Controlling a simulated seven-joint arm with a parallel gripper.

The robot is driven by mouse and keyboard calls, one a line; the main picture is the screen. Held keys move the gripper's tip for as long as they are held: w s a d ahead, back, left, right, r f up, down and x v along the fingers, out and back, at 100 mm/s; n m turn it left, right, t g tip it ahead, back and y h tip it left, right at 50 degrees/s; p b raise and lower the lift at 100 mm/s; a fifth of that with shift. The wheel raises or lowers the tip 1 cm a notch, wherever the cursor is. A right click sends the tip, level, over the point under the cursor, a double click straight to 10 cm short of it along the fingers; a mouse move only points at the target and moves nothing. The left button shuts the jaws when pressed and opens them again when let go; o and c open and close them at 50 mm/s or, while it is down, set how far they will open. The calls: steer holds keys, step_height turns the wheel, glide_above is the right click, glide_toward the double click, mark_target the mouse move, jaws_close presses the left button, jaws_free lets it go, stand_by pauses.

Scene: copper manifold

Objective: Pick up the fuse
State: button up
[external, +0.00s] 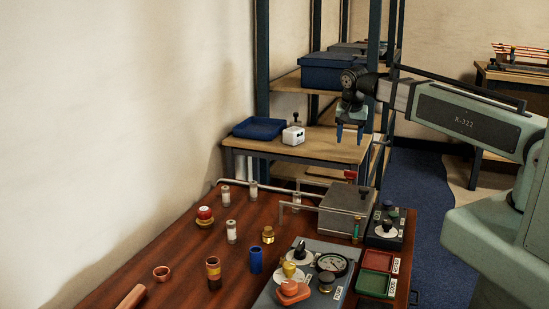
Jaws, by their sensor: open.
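My gripper (350,134) hangs high above the back right of the wooden table, with its two blue fingers pointing down, open and empty. It is apart from everything on the table. I cannot tell for certain which item is the fuse. Small upright pale cylinders with metal-looking caps stand at the table's back left (225,196), beside that one (253,191), and nearer the front (231,232). A brown cylinder with a yellow band (213,273) and a blue cylinder (256,261) stand towards the front.
A grey metal box (346,204), a gauge panel with knobs (303,274), a black knob box (386,226), and red (377,261) and green (371,284) trays fill the table's right side. A copper ring (161,273) lies front left. A shelf stands behind.

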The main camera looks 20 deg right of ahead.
steer(key=s+a+n+g+y, duration=0.1)
steer(key=s+a, duration=0.1)
steer(key=a, duration=0.5)
steer(key=s+a+n, duration=0.1)
steer(key=s+a, duration=0.2)
steer(key=a, duration=0.4)
steer(key=n+g, duration=0.2)
glide_above(297, 193)
steer(key=shift+y, duration=0.3)
steer(key=shift+a+f, duration=0.15)
steer(key=shift+f, duration=3.35)
steer(key=shift+f, duration=0.1)
steer(key=shift+f, duration=2.45)
steer(key=shift+c, duration=0.5)
jaws_close()
